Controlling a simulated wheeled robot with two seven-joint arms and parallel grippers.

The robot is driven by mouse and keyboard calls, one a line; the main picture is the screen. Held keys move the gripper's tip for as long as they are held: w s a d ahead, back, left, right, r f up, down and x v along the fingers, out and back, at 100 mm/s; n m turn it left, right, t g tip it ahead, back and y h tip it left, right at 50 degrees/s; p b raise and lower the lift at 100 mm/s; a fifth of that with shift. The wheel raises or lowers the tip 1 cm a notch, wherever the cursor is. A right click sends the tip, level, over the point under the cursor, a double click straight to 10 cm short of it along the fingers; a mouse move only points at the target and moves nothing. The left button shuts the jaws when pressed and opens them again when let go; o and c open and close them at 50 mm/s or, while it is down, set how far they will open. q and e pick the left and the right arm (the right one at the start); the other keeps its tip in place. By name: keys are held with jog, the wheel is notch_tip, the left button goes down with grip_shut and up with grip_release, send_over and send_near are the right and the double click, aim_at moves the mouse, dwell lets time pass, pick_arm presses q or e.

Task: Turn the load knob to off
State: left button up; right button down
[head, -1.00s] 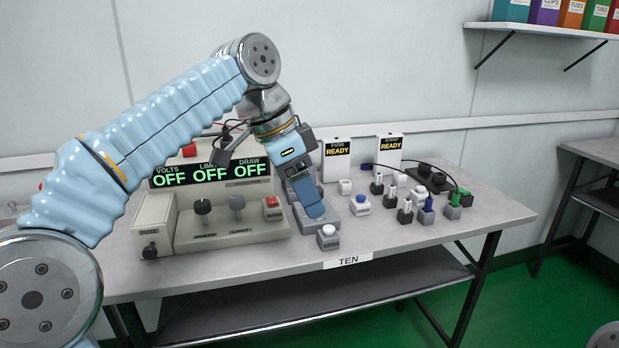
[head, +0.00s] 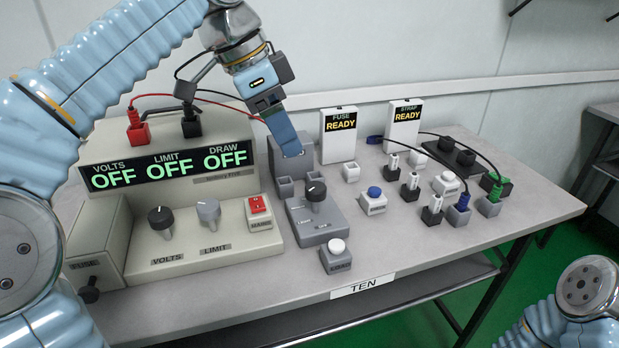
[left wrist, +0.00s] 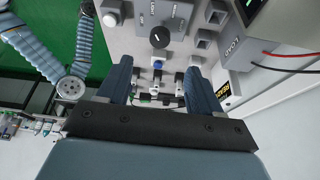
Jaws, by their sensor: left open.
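The load knob (head: 316,192) is a black dial with a white mark, on a small grey box (head: 316,226) on the bench. My right gripper is not in view.
A beige supply (head: 210,255) with VOLTS and LIMIT knobs and OFF displays stands left. A white button box (head: 337,256) sits just in front of the knob box. A blue button (head: 374,193), several small posts and two READY signs (head: 341,130) stand right.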

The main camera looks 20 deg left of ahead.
aim_at(313, 187)
pick_arm(q)
jog(key=b+x, duration=0.2)
jog(key=x, duration=0.9)
jog(key=shift+f, duration=0.2)
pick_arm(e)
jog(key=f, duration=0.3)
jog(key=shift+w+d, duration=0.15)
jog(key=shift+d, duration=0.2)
pick_arm(q)
jog(key=c, duration=1.1)
jog(key=shift+o, duration=0.2)
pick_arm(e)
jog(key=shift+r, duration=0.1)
